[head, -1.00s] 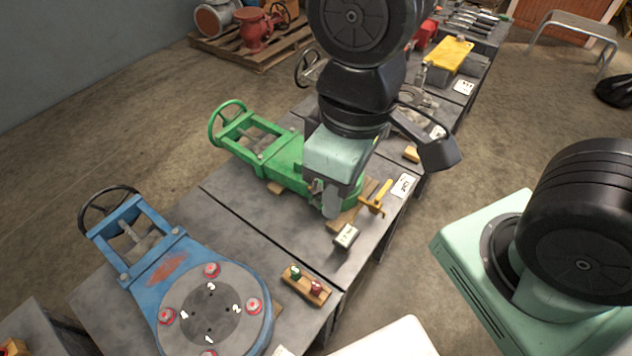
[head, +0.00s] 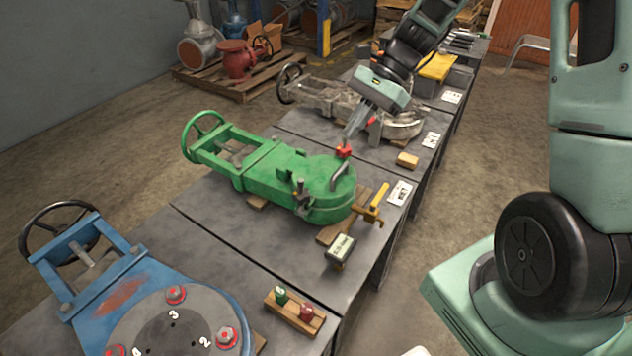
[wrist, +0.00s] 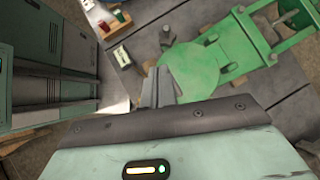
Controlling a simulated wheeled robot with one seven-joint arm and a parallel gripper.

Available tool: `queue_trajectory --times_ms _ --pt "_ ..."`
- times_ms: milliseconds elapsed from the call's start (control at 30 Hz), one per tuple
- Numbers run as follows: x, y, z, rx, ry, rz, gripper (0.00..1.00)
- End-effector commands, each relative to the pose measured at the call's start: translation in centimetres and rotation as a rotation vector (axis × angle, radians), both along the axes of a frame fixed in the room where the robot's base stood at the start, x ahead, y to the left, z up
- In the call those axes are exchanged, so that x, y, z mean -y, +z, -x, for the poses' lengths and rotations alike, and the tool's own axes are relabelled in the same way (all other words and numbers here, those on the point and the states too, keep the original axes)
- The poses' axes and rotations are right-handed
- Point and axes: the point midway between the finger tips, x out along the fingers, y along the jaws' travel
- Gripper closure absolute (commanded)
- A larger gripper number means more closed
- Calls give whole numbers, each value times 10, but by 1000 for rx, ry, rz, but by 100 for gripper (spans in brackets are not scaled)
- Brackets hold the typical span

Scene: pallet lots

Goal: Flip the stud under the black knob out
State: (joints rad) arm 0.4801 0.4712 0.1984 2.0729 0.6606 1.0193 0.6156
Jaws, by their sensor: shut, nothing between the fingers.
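The green valve body (head: 285,170) lies on the dark bench in the head view and also shows in the wrist view (wrist: 195,65). On its round end stand a short grey stud (head: 299,188) with a dark top and a bent grey bar (head: 345,174). I cannot tell for sure which part is the black knob. A red knob (head: 344,151) shows at the far rim. My gripper (head: 350,136) is shut and empty, with its tips just above or behind the red knob; contact cannot be told. Its fingers also show in the wrist view (wrist: 158,88).
A yellow-handled lever (head: 379,197) and a small display box (head: 341,248) stand at the near side. A blue valve (head: 150,280) and a wooden block (head: 295,312) with two knobs lie in front. A grey valve (head: 405,125) lies behind. Bench left of the display is clear.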

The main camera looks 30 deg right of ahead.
Motion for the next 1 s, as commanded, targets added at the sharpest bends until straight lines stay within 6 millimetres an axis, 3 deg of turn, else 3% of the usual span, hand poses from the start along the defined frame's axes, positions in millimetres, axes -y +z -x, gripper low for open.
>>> queue_trajectory --times_ms 100,200,567,767,1000 --pt "19 -12 -8 -31 -91 -28 100" --pt "24 -13 -10 -41 -118 -38 100" --pt "23 -13 -10 -41 -119 -38 100" --pt "9 -29 -8 -43 -116 -40 100" --pt "-24 -66 -7 -44 -114 -41 100"
